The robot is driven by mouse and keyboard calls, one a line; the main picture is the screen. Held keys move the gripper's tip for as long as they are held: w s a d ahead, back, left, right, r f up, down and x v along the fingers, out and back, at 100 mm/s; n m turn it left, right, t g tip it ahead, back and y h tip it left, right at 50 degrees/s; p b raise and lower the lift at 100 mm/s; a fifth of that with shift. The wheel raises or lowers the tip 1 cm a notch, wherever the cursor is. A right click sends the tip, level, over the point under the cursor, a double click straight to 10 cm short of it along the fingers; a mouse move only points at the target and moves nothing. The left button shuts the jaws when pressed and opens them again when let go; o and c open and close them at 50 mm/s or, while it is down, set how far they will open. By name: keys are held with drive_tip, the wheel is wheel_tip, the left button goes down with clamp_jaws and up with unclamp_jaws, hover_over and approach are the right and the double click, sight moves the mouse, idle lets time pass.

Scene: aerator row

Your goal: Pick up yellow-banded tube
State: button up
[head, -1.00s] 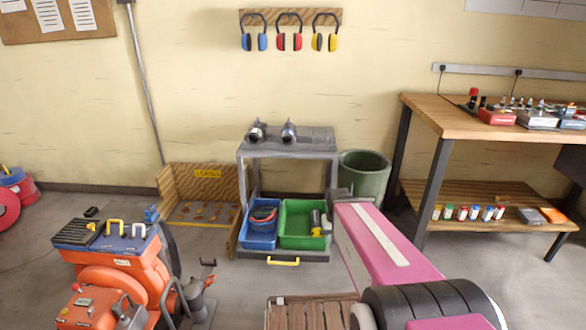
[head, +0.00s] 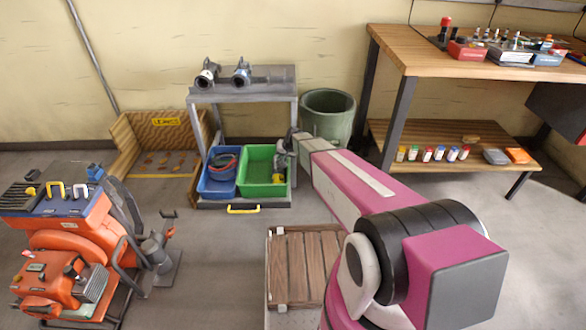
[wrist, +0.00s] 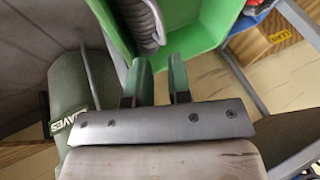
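I cannot surely pick out the yellow-banded tube. Several small upright containers with coloured parts stand in a row on the lower shelf at the right of the head view; the leftmost, yellowish one (head: 400,154) is too small to tell its banding. A grey item with a yellow part (head: 278,172) lies at the right end of the green bin (head: 258,187). In the wrist view my gripper (wrist: 161,78) has its two green-faced fingers apart, with nothing between them. It is close to the green bin, where a grey ribbed piece (wrist: 146,25) shows.
A grey cart (head: 250,95) carries two grey pipe-like fittings on top, with a blue bin (head: 217,186) beside the green one below. A green barrel (head: 327,113) stands behind my arm. A wooden bench (head: 420,60) is at right, an orange machine (head: 75,225) at left.

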sight(275, 163)
drive_tip(key=x, duration=0.4)
drive_tip(key=w+x, duration=0.1)
drive_tip(key=x, duration=0.7)
drive_tip(key=shift+w+d, duration=0.1)
drive_tip(key=shift+w, duration=0.25)
clamp_jaws()
